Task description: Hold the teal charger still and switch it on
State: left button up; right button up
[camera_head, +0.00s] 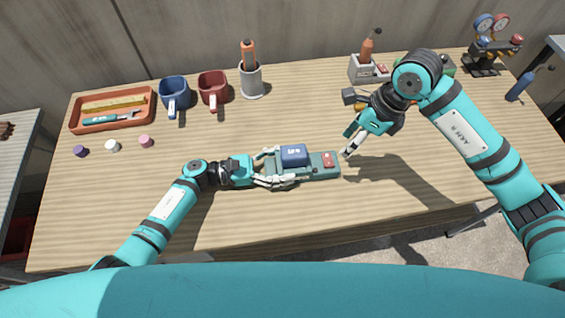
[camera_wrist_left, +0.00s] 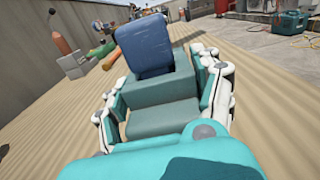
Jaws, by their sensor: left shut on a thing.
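The teal charger (camera_head: 313,172) lies on the table with a dark blue battery (camera_head: 294,155) seated on it. A red switch (camera_head: 328,160) sits at its right end. My left gripper (camera_head: 270,168) is shut on the charger's left end, one finger along each side. In the left wrist view the charger (camera_wrist_left: 160,115) lies between the fingers, with the blue battery (camera_wrist_left: 146,48) standing behind; the switch is hidden there. My right gripper (camera_head: 350,142) is up and to the right of the charger, apart from the switch. Its finger opening is not clear.
Gauges (camera_head: 490,50) stand at the back right. The front table is clear.

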jog(key=shift+m, duration=0.4)
jog(key=c, duration=0.5)
jog(key=shift+d+m, duration=0.15)
jog(key=shift+m, duration=0.35)
jog(key=shift+c, duration=1.1)
jog(key=shift+w+d+m+g, duration=0.15)
jog(key=shift+m+g, duration=0.15)
jog(key=shift+m, duration=0.7)
grip_shut()
jog(key=w+d+r+m+y, duration=0.1)
jog(key=m+y, duration=0.1)
jog(key=m, duration=0.6)
jog(key=w+d+r+m+g+y, duration=0.1)
jog(key=m, duration=0.8)
jog(key=w+d+r+m+g+y, duration=0.1)
jog(key=m+y, duration=0.1)
jog(key=m, duration=0.6)
jog(key=shift+w+d+r+m+y, duration=0.1)
jog(key=shift+d+r+m+y, duration=0.05)
jog(key=shift+r+m+y, duration=0.2)
jog(key=shift+f, duration=0.1)
